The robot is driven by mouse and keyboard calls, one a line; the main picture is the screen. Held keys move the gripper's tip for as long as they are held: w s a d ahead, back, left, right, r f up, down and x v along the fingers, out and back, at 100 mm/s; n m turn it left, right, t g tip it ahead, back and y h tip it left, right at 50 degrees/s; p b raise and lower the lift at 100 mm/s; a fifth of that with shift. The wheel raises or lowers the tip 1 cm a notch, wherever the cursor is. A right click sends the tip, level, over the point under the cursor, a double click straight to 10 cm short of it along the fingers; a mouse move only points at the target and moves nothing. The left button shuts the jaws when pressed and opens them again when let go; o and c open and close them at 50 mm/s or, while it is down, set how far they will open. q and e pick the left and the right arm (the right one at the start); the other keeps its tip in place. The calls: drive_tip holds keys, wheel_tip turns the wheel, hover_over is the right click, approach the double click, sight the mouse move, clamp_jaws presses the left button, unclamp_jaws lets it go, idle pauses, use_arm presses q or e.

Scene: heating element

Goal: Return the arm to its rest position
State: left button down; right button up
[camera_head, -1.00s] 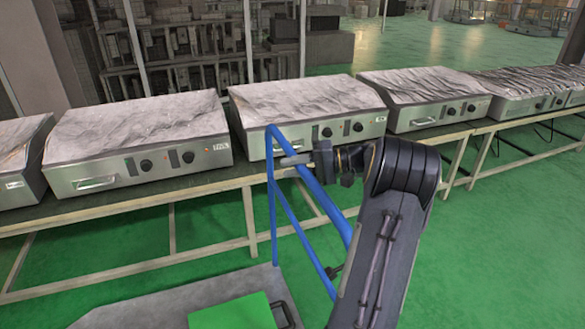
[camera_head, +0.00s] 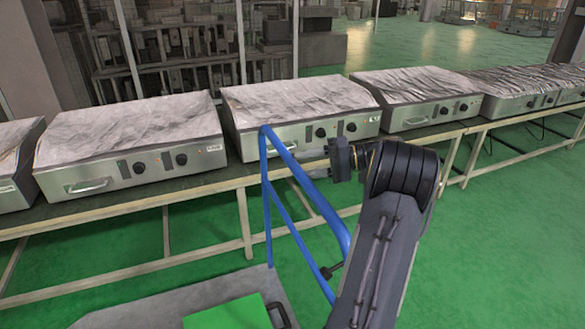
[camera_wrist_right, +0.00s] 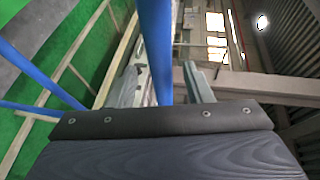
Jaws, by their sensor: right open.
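My right arm comes in from the lower right of the head view and bends at a dark elbow-like joint. Its right gripper (camera_head: 312,168) points left, in front of the counter and close to the blue bars, empty as far as I can see. In the right wrist view its two grey fingers (camera_wrist_right: 165,85) stand apart, with a blue bar crossing the view between them. I cannot tell whether the bar touches them. My left gripper is not in view.
Several silver heating appliances (camera_head: 130,150) stand along a long table (camera_head: 110,207). A blue tubular frame (camera_head: 305,215) rises beside my right arm from a grey platform (camera_head: 150,308) carrying a green item (camera_head: 225,315). Green floor (camera_head: 500,225) is clear at right.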

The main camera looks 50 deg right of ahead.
drive_tip(key=shift+v, duration=1.15)
